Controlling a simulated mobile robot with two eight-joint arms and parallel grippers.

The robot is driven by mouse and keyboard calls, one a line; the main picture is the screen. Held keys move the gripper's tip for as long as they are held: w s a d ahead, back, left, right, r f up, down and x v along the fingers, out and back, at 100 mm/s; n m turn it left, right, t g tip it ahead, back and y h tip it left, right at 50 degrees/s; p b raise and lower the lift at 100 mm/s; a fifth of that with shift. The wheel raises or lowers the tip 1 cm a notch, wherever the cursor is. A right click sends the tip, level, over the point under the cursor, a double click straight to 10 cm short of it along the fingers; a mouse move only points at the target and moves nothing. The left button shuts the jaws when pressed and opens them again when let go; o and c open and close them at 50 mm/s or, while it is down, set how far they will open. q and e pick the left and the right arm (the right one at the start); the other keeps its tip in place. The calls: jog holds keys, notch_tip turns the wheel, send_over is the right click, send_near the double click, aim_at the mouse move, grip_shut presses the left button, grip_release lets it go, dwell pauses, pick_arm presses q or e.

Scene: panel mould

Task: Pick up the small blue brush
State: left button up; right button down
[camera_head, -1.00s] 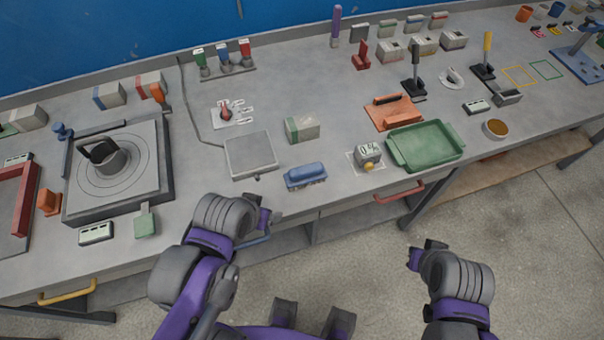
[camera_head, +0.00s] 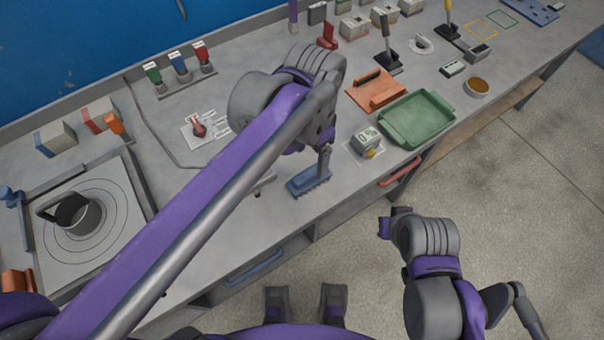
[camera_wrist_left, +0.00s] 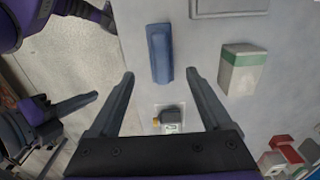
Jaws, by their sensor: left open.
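The small blue brush (camera_head: 308,182) lies on the grey workbench near its front edge, bristles along its lower side. It also shows in the left wrist view (camera_wrist_left: 160,55), lengthwise between and just beyond the fingertips. My left gripper (camera_head: 325,158) points down over the brush's right end in the head view, partly covering it. In the wrist view the left gripper (camera_wrist_left: 160,74) is open, its fingers apart with nothing held. Whether a finger touches the brush cannot be told. My right gripper (camera_head: 391,224) hangs in front of the bench, away from the brush; its jaw opening is unclear.
A small grey display box (camera_head: 366,140) sits right of the brush, with a green tray (camera_head: 418,118) and an orange float (camera_head: 376,88) beyond. A green-and-white block (camera_wrist_left: 240,68) stands beside the brush in the wrist view. A turntable (camera_head: 88,225) is at left.

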aim_at(310, 172)
pick_arm(q)
notch_tip(310, 172, down, 4)
jog(key=shift+d, duration=0.15)
notch_tip(310, 172, down, 6)
jog(key=shift+w+r+b, duration=0.1)
jog(key=shift+r+b, duration=0.05)
jog(key=shift+b, duration=0.2)
grip_shut()
